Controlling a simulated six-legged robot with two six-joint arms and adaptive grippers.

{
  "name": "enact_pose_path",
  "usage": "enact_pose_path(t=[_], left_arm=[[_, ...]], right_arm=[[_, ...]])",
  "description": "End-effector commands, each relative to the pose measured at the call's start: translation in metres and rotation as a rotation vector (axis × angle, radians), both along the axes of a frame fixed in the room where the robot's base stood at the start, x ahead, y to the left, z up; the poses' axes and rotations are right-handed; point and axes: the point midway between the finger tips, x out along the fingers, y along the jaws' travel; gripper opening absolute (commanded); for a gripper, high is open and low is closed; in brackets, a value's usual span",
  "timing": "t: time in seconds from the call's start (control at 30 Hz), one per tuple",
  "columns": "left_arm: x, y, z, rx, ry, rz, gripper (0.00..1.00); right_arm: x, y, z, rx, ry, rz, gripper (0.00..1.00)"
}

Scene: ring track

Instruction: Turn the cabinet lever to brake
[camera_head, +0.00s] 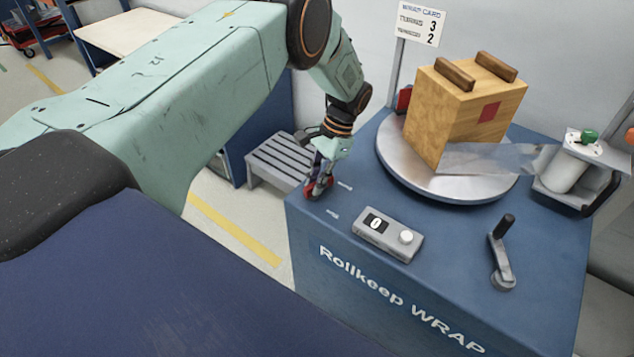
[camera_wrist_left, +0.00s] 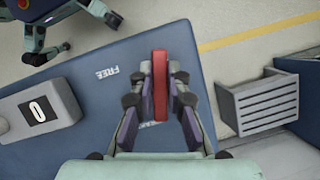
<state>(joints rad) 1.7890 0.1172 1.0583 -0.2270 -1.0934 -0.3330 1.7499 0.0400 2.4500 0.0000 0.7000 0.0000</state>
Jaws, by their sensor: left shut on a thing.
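The cabinet lever (camera_wrist_left: 161,88) is a red bar on the blue cabinet top; its red also shows in the head view (camera_head: 318,188). In the left wrist view it stands between my left gripper's fingers, pointing up the picture. A white FREE label (camera_wrist_left: 107,73) lies to the left of the lever. Another white label (camera_wrist_left: 152,124) is partly hidden behind the fingers and cannot be read. My right gripper is not in view.
The blue cabinet (camera_head: 345,290) bears a turntable (camera_head: 395,170) with a wooden box (camera_head: 450,120), a grey counter panel (camera_head: 388,236) and a crank (camera_head: 502,258). A film roll (camera_head: 562,172) stands at the right. A grey step (camera_head: 280,160) stands beside the cabinet's left side.

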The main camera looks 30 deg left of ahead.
Motion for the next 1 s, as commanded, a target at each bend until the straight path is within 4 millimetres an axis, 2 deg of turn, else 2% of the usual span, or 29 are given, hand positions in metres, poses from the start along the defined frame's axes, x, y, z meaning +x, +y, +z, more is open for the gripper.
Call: enact_pose_path(t=[0.2,0.43,1.0], left_arm=[[-0.0009,0.0022,-0.0016,0.0,0.003,0.153,0.0],[-0.0007,0.0033,-0.0014,0.0,0.003,0.255,0.0],[-0.0012,0.0033,-0.0014,0.0,0.005,0.305,0.0]], right_arm=[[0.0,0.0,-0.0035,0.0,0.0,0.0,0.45],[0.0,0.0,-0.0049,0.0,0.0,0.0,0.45],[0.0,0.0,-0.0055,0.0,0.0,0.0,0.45]])
